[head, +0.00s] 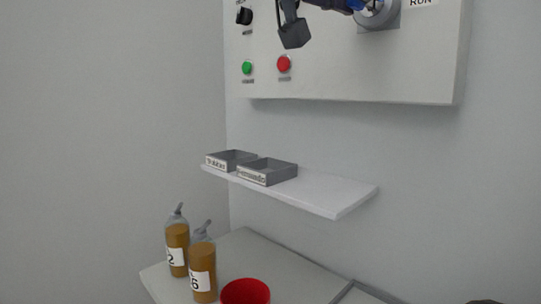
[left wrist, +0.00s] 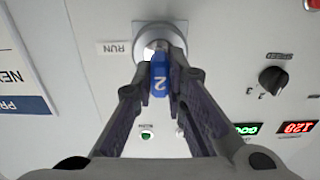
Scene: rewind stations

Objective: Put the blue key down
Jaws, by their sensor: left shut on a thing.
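The blue key (left wrist: 159,76), marked 2, is between the fingertips of my left gripper (left wrist: 161,88) in the left wrist view. The gripper is shut on it. The key is at the round metal switch (left wrist: 158,36) marked RUN; how far it sits in the switch is hidden. In the head view, my left gripper (head: 348,5) is at the top edge, with a bit of blue beside the switch (head: 378,14). My right gripper is not recognizable in either view.
Below the panel (head: 360,75), a white shelf (head: 325,193) holds two grey name-labelled trays (head: 268,171) (head: 232,159) at its left; its right part is bare. Bottles (head: 177,245) (head: 203,270) and a red round container (head: 245,292) stand on the lower surface (head: 285,262).

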